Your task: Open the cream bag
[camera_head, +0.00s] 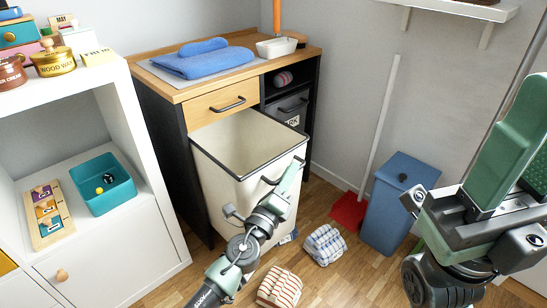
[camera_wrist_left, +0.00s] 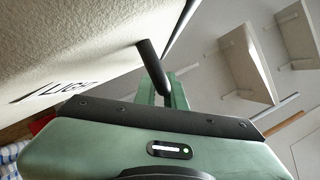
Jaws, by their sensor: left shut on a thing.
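The cream bag (camera_head: 225,175) is a tall bin with a dark rim, standing out from the front of the cabinet. Its top is uncovered and the inside looks empty. Its dark bar handle (camera_head: 267,181) is on the front near the top right. My left gripper (camera_head: 290,176) is shut on this handle. In the left wrist view, the handle (camera_wrist_left: 152,66) runs down from the cream bag's face (camera_wrist_left: 80,50) to my left gripper's green finger (camera_wrist_left: 178,95). Part of the grip is hidden.
The cabinet (camera_head: 170,98) carries blue towels (camera_head: 205,60), with a dark bin (camera_head: 285,112) beside the bag. White shelving (camera_head: 130,225) stands at left. Striped cloth bundles (camera_head: 325,245), a red dustpan (camera_head: 348,212) and a blue bin (camera_head: 395,205) are on the floor.

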